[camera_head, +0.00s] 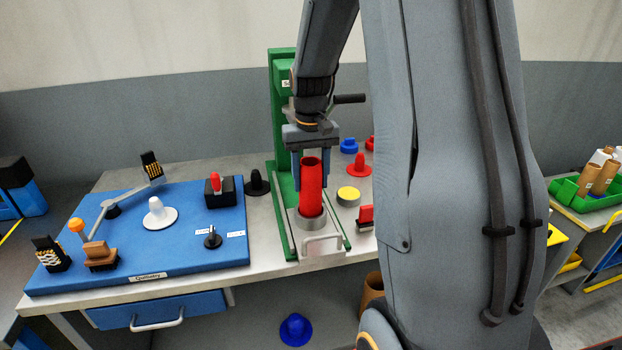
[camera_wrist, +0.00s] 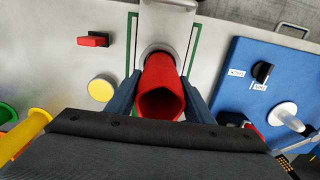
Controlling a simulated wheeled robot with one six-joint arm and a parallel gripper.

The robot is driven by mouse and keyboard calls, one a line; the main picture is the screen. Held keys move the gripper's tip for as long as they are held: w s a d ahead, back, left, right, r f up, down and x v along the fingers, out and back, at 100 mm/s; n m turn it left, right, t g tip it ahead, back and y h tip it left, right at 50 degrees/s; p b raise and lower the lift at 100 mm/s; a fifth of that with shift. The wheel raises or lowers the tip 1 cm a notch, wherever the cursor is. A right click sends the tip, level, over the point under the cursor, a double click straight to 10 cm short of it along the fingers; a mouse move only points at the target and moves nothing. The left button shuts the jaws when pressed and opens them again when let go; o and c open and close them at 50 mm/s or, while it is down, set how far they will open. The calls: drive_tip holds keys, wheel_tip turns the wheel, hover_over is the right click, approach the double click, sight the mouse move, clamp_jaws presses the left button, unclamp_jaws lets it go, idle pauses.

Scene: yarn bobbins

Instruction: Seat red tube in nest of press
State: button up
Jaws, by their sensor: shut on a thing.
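The red tube (camera_head: 311,187) stands upright at the green press (camera_head: 281,130), its lower end at the round grey nest (camera_head: 309,222). In the wrist view the red tube (camera_wrist: 161,90) shows its open top, and the nest's grey rim (camera_wrist: 158,50) curves around its far end. I cannot tell whether the tube rests fully on the nest floor. My gripper (camera_head: 311,172) is shut on the tube, one blue-grey finger on each side. In the wrist view my gripper's fingers (camera_wrist: 160,95) flank the tube.
A blue board (camera_head: 180,245) with a lever, a white cone and a black knob lies left of the press. A yellow disc (camera_head: 348,195), a red cone (camera_head: 359,164) and a red block (camera_head: 366,216) stand close on the right. A green crate (camera_head: 585,202) is farther right.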

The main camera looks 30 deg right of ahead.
drive_tip(key=shift+f, duration=0.45)
drive_tip(key=o, duration=1)
drive_tip(key=shift+o, duration=0.2)
wheel_tip(320, 180, up, 12)
drive_tip(key=b, duration=0.3)
